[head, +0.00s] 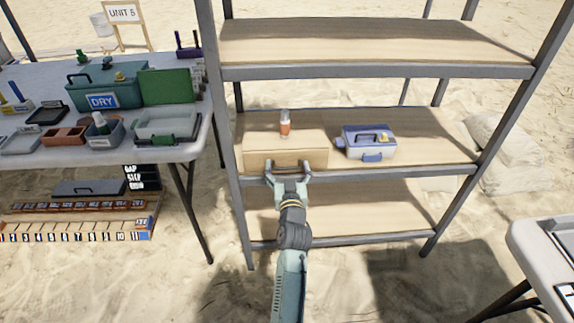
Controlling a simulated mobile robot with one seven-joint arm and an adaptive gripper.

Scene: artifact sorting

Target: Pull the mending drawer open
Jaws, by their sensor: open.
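A plain tan box-like unit (258,149) sits at the left of the middle shelf; it looks like the mending drawer, but no label can be read. Its front face is toward me and looks closed. My gripper (289,168) is at the lower front of this unit, with its fingers spread apart around the front's lower right part. Any handle there is hidden by the fingers, and I cannot tell whether they touch it. A small bottle with an orange label (285,123) stands on top of the unit.
A blue and white case (368,142) stands right of the unit on the same shelf. Grey metal posts (506,120) frame the shelves. A crowded white table (190,148) is at left, another table (525,235) at lower right. The lower shelf (350,210) is bare.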

